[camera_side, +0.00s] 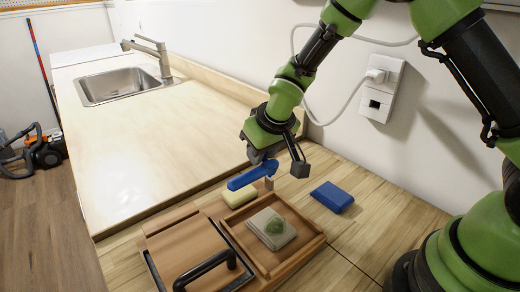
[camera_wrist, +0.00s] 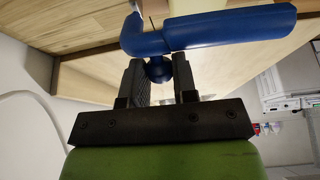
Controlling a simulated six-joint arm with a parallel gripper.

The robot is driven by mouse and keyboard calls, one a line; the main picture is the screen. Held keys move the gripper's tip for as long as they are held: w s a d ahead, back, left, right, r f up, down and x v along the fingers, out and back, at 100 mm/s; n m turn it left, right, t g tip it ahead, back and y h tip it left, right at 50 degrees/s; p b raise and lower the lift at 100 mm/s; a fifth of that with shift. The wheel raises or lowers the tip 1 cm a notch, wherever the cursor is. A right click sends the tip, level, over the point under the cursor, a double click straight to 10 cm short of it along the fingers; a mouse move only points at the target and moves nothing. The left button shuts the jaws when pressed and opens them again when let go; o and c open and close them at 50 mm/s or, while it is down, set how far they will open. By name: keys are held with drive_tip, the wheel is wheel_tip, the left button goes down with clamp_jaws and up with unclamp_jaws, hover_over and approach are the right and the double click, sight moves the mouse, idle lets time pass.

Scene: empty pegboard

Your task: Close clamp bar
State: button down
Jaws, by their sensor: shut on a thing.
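A blue bar (camera_side: 252,175), which looks like the clamp bar, is at my gripper (camera_side: 281,171), above the back of a wooden box (camera_side: 306,252) in the side view. In the wrist view, the blue bar (camera_wrist: 225,30) runs across the top, with a bend at its left end. A round blue knob (camera_wrist: 158,70) under it sits between the two dark fingers of my gripper (camera_wrist: 160,75). My gripper is shut on this blue part. A small brown post (camera_side: 268,184) stands just below the bar. Whether the bar touches the box is hard to tell.
The box's right compartment holds a pale pad (camera_side: 271,228) with a green patch. A black handle (camera_side: 207,268) rises at the box's left front. A yellow block (camera_side: 240,195) lies behind, and a blue block (camera_side: 332,197) lies right. The counter towards the sink (camera_side: 123,85) is clear.

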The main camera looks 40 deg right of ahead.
drive_tip(key=c, duration=0.9)
unclamp_jaws()
drive_tip(key=shift+r, duration=0.15)
drive_tip(key=v, duration=0.9)
drive_tip(key=shift+s+r, duration=0.2)
drive_tip(key=shift+r, duration=0.1)
